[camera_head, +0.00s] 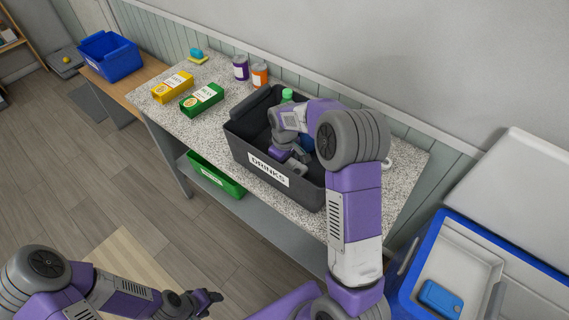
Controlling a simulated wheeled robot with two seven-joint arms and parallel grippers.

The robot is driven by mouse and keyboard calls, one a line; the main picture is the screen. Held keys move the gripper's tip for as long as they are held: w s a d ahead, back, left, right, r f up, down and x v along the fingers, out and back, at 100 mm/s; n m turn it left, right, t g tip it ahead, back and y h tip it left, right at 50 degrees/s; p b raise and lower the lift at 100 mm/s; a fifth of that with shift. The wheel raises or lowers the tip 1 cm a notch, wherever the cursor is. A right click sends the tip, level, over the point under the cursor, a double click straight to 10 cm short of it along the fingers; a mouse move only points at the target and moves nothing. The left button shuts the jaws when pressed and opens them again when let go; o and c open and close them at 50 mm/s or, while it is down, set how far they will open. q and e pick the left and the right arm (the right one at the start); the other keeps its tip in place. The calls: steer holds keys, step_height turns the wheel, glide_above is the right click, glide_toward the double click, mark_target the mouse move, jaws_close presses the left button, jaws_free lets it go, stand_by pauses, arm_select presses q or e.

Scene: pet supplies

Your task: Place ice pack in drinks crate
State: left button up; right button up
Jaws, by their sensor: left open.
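The black drinks crate (235,150), with a white "DRINKS" label, stands on the speckled counter. My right arm reaches over it, and my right gripper (297,163) is down inside it. Its fingertips are not clear enough to tell whether they are open or shut. A blue thing (308,144) shows partly behind that arm in the crate; I cannot tell what it is. A blue block that looks like an ice pack (440,299) lies in the blue cooler (428,232) at the lower right. My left gripper (211,300) is open and empty, low over the floor.
A green-capped bottle (287,95) stands in the crate. A yellow box (173,88), a green box (202,98) and two cans (241,67) (260,76) share the counter (220,70). A green bin (215,176) sits on the shelf below. A blue bin (110,57) stands farther left.

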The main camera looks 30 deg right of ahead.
step_height(320, 180, up, 12)
steer(key=p, duration=0.2)
steer(key=shift+r, duration=0.2)
stand_by(0.6)
